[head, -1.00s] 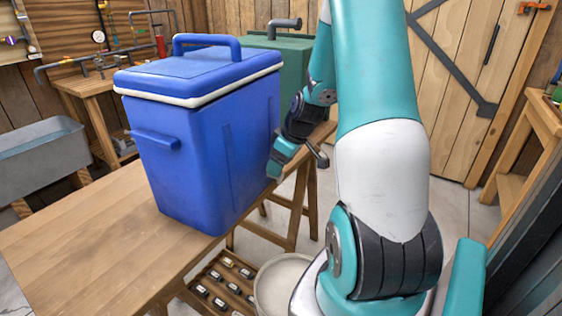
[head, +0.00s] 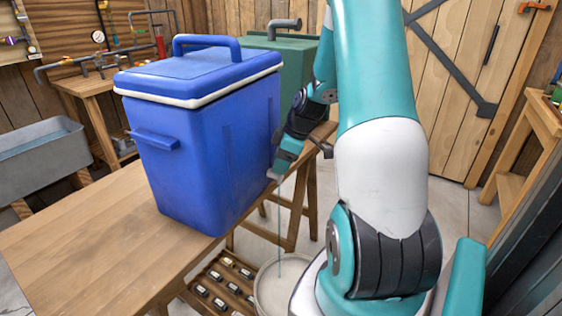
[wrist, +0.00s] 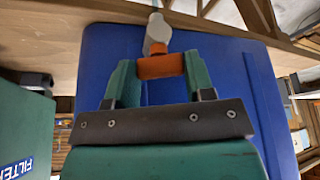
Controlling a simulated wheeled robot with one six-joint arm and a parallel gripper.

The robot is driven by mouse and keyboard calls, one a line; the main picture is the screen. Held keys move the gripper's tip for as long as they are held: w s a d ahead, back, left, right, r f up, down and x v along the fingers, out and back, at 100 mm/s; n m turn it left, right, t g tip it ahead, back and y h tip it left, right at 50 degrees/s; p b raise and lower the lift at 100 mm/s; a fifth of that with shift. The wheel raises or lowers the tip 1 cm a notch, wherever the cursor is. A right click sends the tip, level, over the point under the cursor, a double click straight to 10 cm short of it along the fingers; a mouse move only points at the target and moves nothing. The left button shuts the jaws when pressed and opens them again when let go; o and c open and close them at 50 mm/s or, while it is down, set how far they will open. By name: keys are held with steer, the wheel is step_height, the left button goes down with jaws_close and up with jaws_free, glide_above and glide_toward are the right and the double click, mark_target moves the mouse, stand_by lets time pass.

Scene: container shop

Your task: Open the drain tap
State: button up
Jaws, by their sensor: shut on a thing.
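The blue cooler (head: 195,155), with its lid on, stands upright on the wooden table; its blue wall fills much of the wrist view (wrist: 240,80). The drain tap has a pale grey body (wrist: 157,32) and an orange handle (wrist: 160,68), both seen in the wrist view. My gripper (head: 275,175) is at the cooler's right side, low down. In the wrist view its two green fingers (wrist: 159,72) are shut on the orange handle. The tap is hidden in the head view. A thin stream of water (head: 281,225) falls from below my gripper into the white bucket (head: 268,300).
The wooden table (head: 90,235) has bare room left of the cooler. A slatted shelf (head: 205,283) with several small items is below. A green tank (head: 297,52) stands behind the cooler. A grey trough (head: 35,165) is at the far left.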

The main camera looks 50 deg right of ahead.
steer(key=o, duration=0.9)
